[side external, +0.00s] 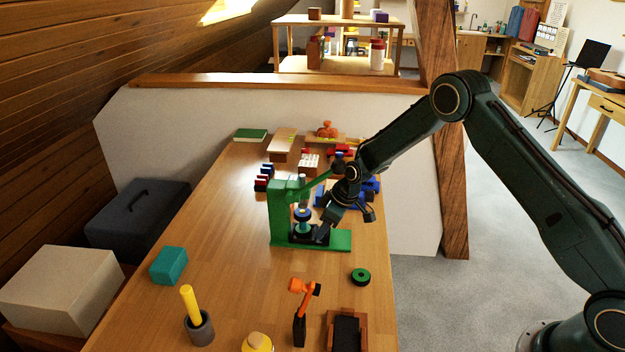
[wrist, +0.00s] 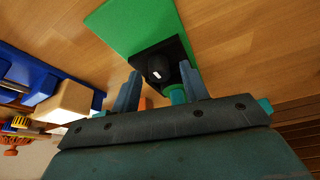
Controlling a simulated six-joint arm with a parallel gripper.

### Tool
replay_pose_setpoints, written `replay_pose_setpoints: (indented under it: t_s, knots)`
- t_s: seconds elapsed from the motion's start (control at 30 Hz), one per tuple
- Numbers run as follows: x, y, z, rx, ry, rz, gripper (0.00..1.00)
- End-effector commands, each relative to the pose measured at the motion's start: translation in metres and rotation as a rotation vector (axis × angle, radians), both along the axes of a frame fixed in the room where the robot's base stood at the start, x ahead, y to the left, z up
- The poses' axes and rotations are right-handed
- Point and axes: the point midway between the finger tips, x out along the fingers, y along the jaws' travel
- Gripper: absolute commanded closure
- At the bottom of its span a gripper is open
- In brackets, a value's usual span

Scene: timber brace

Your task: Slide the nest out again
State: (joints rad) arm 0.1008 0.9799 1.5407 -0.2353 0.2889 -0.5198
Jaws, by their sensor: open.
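The green press (side external: 281,215) stands on the bench with its lever raised towards the upper right. The black nest (side external: 316,238) sits low on the green base, under the press head. In the wrist view the nest (wrist: 174,48) is a dark plate with a round black knob (wrist: 157,68) on its near side. My gripper (side external: 326,231) is at the front of the press, tilted down towards the nest. In the wrist view my gripper (wrist: 160,82) is open, with one finger on each side of the knob. I cannot tell whether the fingers touch it.
Behind the press are blue bins (side external: 371,185) and several small parts.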

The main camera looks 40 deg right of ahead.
Motion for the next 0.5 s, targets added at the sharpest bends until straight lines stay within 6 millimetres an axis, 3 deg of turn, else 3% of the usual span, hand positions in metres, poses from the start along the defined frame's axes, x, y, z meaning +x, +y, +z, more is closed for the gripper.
replay_pose_setpoints:
  t_s: [0.13,0.37,0.5]
  knots:
    - [0.0000,0.0001,0.0000,0.000,0.000,0.000,0.55]
    - [-0.0002,0.0001,0.0002,0.000,0.000,0.000,0.99]
    - [-0.0002,0.0002,0.0002,0.001,0.000,0.000,1.00]
